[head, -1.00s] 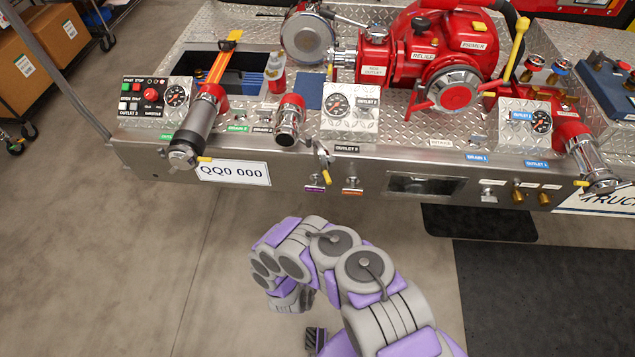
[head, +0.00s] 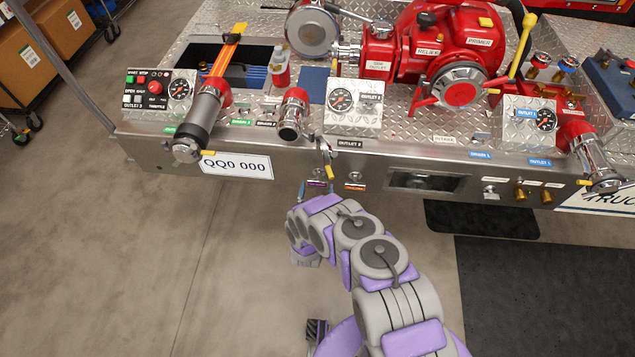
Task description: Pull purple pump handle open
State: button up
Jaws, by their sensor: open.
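The purple-labelled pump handle (head: 317,184) is a small pull on the bumper's front face, below and left of the yellow-tipped lever. My gripper (head: 316,190) is mostly hidden behind my grey and purple arm. Only thin tips show above the arm, one on each side of the purple label. The gripper is open and close to the purple handle in the picture. I cannot tell whether it touches the handle, whose lower part is hidden.
An orange-labelled handle (head: 355,187) sits just right of the purple one. A yellow-tipped lever (head: 327,160) hangs close above. The silver bumper (head: 420,155) spans the view, with a licence plate (head: 237,166) at left. The floor (head: 150,270) in front is clear at left.

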aim_at(317, 184)
jog(key=shift+w, duration=1.75)
jog(key=shift+c, duration=0.4)
